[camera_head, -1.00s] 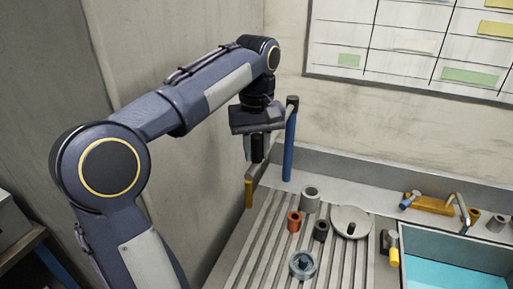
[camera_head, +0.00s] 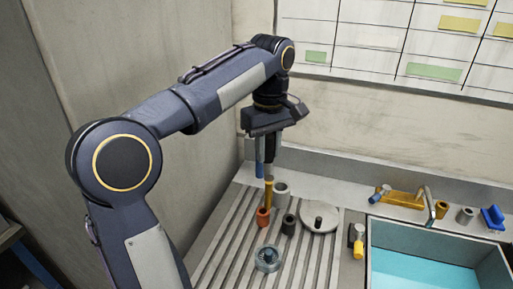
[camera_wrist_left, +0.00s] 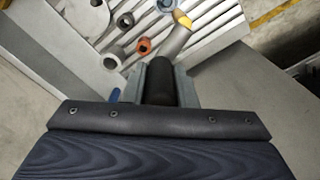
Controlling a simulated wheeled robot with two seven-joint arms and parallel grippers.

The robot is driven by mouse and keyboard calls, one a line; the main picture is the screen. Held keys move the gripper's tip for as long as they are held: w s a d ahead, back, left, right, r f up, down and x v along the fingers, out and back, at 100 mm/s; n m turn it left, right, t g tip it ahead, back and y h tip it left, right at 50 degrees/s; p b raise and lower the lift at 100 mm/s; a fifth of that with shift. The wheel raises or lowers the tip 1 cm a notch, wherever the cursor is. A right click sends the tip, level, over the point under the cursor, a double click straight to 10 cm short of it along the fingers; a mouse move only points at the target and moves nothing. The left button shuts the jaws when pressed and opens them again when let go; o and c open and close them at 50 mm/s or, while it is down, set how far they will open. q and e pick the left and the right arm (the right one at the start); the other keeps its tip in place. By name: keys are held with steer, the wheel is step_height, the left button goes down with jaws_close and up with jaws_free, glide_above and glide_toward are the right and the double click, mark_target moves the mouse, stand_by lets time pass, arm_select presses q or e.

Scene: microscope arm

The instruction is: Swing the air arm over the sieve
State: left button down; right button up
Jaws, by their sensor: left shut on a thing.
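The air arm has a blue post (camera_head: 260,168) at the back of the ribbed drainboard and a yellow nozzle (camera_head: 268,192) pointing down. My left gripper (camera_head: 271,150) is shut on the air arm's dark grip above the nozzle. In the left wrist view, the dark grip (camera_wrist_left: 160,82) sits between the jaws and the yellow tip (camera_wrist_left: 182,18) points away. A round blue-grey dish (camera_head: 268,259), which looks like the sieve, lies nearer on the drainboard. My right gripper is not in view.
A grey cylinder (camera_head: 281,194), a dark cylinder (camera_head: 289,225) and a pale knobbed disc (camera_head: 319,217) stand close to the nozzle. A sink (camera_head: 430,235) with a tap (camera_head: 428,205) is at the right. A wall rises at the left.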

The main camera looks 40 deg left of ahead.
arm_select(q)
steer(key=shift+w+d, duration=0.25)
steer(key=shift+d, duration=0.05)
steer(key=c, duration=1.2)
jaws_free()
steer(key=shift+o, duration=0.2)
steer(key=shift+r, duration=0.15)
step_height(320, 180, up, 8)
steer(key=shift+f, duration=0.2)
steer(key=shift+s+f, duration=0.1)
